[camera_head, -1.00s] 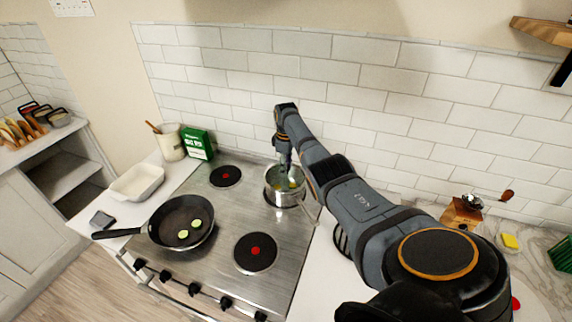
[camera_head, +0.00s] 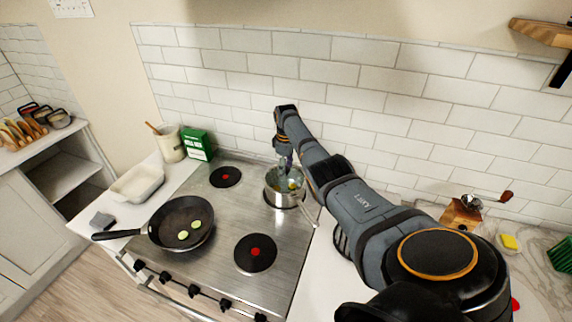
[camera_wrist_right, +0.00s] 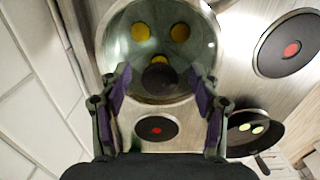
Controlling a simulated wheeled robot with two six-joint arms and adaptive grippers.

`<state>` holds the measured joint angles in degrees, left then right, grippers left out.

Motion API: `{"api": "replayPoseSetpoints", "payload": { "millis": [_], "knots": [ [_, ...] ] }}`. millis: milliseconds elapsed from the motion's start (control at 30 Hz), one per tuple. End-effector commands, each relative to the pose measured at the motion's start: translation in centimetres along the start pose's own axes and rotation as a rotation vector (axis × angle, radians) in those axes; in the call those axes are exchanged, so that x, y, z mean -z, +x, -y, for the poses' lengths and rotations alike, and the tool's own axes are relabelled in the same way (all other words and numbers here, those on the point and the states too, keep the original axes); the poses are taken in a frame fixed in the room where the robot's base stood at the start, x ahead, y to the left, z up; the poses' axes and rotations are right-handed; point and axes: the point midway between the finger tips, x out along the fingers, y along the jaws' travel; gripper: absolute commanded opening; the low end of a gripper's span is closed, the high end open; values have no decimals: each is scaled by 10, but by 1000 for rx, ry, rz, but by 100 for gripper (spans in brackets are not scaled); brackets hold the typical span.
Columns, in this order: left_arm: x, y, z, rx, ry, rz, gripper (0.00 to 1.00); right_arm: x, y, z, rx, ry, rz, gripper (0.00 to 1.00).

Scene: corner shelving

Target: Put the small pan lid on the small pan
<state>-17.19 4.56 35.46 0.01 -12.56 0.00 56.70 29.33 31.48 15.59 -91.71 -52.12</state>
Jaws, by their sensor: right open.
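The small pan (camera_head: 280,199) is a steel saucepan on the back right burner, its handle toward the front right. The small pan lid (camera_wrist_right: 150,55) is clear glass with a black knob (camera_wrist_right: 159,78). In the right wrist view it lies over the pan's opening, and yellow round pieces show through it. Whether it sits fully flush on the rim is hard to tell. My right gripper (camera_wrist_right: 161,72) is open, its fingers apart on either side of the knob. In the head view my right gripper (camera_head: 286,168) is just above the pan. My left gripper is out of view.
A black frying pan (camera_head: 199,214) with green slices is at the front left of the stove. The front right burner (camera_head: 256,254) and back left burner (camera_head: 225,177) are bare. A green box (camera_head: 197,146) and a white dish (camera_head: 137,184) stand left.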

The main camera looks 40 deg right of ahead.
Motion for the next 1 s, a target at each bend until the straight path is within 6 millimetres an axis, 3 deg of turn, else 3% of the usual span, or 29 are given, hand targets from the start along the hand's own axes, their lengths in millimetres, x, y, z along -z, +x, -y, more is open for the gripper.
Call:
{"api": "replayPoseSetpoints", "payload": {
  "millis": [167, 400, 600, 1000],
  "knots": [
    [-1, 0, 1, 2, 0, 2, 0, 1, -18, -1, -3, 0, -2, 63],
    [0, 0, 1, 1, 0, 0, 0, 1, -77, -1, -4, 0, -4, 63],
    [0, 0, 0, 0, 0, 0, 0, 1, -111, 0, -2, -1, -3, 63],
    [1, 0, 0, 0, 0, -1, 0, 0, -120, 0, 0, 0, 0, 63]
  ]
}}
